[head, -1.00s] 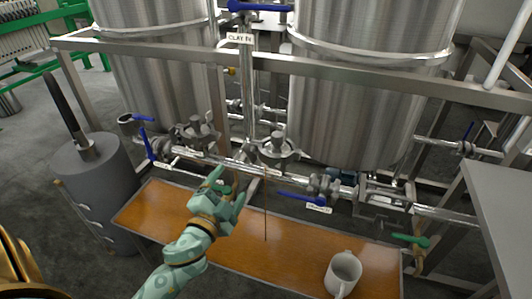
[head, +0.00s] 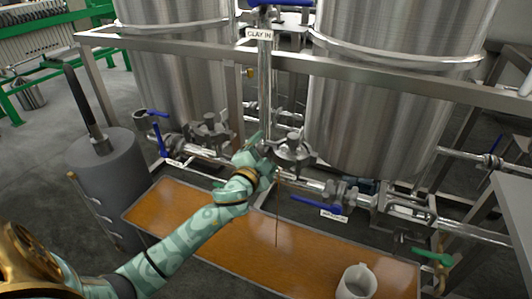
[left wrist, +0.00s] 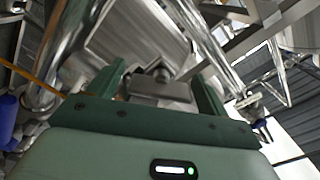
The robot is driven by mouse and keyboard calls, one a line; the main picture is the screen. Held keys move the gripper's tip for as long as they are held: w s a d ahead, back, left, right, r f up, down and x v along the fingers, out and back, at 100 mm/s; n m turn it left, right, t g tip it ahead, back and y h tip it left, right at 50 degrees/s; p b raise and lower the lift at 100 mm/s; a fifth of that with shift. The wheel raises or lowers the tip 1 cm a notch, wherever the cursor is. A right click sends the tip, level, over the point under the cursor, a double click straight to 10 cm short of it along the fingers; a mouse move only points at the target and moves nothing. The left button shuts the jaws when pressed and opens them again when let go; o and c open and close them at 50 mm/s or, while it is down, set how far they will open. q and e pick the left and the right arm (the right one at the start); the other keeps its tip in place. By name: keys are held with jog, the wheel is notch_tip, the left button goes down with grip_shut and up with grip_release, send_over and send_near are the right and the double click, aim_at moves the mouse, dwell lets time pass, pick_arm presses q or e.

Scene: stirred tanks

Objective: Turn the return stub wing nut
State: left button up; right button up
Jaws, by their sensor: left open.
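My left gripper (head: 262,153) is open in the head view, just left of a grey metal clamp fitting with a knob-like top (head: 293,147) on the pipework between the tanks. In the left wrist view, its two green fingers (left wrist: 158,84) stand apart. A blocky grey metal piece (left wrist: 160,92) with a rounded top shows between them; I cannot tell whether they touch it. A similar clamp fitting (head: 208,130) sits farther left. I cannot tell for sure which fitting bears the return stub wing nut. My right gripper is not in view.
Two steel tanks (head: 385,95) stand behind a frame rail (head: 190,50). Blue-handled valves (head: 318,205) line the pipes. A brown tray (head: 180,205) lies below, with a white jug (head: 356,281) on its right part. A grey cylinder (head: 100,175) stands at left.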

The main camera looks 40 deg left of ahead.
pick_arm(q)
jog(key=c, duration=1)
jog(key=shift+m, duration=0.3)
jog(key=shift+m+p, duration=0.65)
jog(key=shift+m, duration=0.15)
jog(key=m+p, duration=0.1)
jog(key=m, duration=0.2)
jog(key=shift+f+m, duration=0.1)
jog(key=shift+m, duration=0.5)
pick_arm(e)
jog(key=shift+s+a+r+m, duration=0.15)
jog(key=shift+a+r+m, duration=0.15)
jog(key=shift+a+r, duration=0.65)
pick_arm(q)
jog(key=shift+d, duration=0.1)
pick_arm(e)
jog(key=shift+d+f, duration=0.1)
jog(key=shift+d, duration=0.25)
pick_arm(q)
jog(key=o, duration=1)
jog(key=shift+s, duration=0.15)
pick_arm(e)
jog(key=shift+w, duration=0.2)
